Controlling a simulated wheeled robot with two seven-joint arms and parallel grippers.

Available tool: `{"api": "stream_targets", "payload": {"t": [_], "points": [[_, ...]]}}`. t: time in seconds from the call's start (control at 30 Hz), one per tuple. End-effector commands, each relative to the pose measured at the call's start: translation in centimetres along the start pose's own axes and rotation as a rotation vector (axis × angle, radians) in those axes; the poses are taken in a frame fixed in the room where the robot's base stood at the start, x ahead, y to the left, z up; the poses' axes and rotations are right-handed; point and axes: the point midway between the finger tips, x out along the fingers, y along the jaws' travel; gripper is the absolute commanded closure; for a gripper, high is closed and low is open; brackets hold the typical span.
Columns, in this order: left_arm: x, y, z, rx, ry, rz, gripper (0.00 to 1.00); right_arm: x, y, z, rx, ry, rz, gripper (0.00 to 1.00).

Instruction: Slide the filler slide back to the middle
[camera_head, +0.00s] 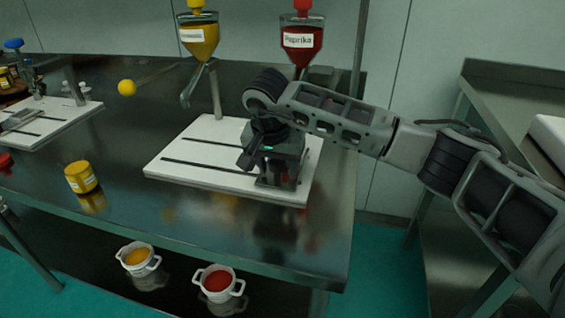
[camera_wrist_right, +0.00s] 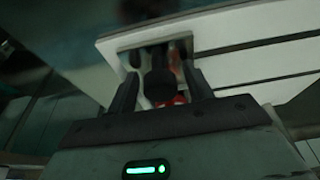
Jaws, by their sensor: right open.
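My right gripper (camera_head: 275,178) reaches down over the right part of the white slotted board (camera_head: 190,150). The filler slide cannot be made out clearly in the head view, where the gripper covers that part of the board. In the right wrist view, my open fingers (camera_wrist_right: 161,74) stand on either side of a dark rounded knob (camera_wrist_right: 159,86), which appears to be the slide's handle. A gap shows beside the knob, so I see no firm grip. A bit of red shows behind it. My left gripper is not in view.
A yellow hopper (camera_head: 198,38) and a red Paprika hopper (camera_head: 302,42) hang above the board. A yellow jar (camera_head: 81,177) stands on the steel table (camera_head: 215,235). Two white pots, one with yellow (camera_head: 138,257) and one with red contents (camera_head: 218,283), stand on the lower shelf.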

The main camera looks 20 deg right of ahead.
Motion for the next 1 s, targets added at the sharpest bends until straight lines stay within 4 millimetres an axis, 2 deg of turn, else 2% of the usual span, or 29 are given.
{"api": "stream_targets", "payload": {"t": [1.0], "points": [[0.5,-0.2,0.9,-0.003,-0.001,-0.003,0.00,0.0,-5.7,0.0,-0.001,0.001,-0.001,0.49]]}}
